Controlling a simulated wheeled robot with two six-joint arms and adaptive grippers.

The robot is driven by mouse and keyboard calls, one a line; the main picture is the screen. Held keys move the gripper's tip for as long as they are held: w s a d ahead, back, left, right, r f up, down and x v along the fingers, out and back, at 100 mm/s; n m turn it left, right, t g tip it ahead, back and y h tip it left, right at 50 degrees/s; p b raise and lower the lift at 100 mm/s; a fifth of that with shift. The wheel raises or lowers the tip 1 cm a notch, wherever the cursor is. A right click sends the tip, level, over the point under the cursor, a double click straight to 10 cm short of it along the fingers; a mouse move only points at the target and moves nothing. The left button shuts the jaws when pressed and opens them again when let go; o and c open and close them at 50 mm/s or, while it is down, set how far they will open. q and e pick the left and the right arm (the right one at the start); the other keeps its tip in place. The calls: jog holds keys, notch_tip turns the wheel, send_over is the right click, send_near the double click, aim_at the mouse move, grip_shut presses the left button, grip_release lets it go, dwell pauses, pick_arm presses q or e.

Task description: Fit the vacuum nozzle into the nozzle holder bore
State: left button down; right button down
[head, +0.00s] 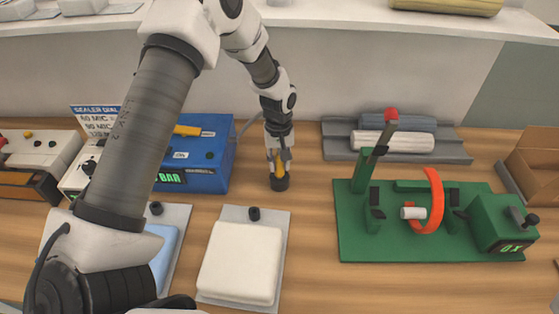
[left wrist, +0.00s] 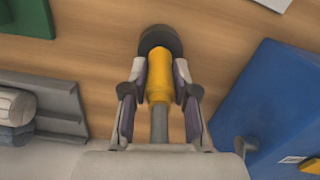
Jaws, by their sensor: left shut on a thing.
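My left gripper (head: 279,158) points down over the wooden table, right of the blue box. Its fingers are shut around the yellow vacuum nozzle (head: 280,168), which also shows between the fingers in the left wrist view (left wrist: 159,75). A grey tube runs back from the nozzle. A dark round piece (head: 279,184) is at the nozzle's far end and shows wide in the left wrist view (left wrist: 160,39). I cannot tell whether it is the nozzle's tip or the holder, and no bore is visible. My right gripper is not in view.
The blue box (head: 217,150) stands close left of the gripper. A white mattress (head: 240,262) lies on a grey plate in front. A green fixture (head: 360,246) with an orange ring stands right. A grey rack (head: 340,147) with rolls is behind it.

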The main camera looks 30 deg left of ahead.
pick_arm(q)
jog(key=shift+f, duration=0.55)
jog(key=c, duration=0.8)
grip_release()
jog(key=shift+r, duration=0.1)
jog(key=r, duration=1.1)
jog(key=shift+w+a+r, duration=0.25)
jog(key=shift+r, duration=0.15)
jog(key=shift+f, duration=0.1)
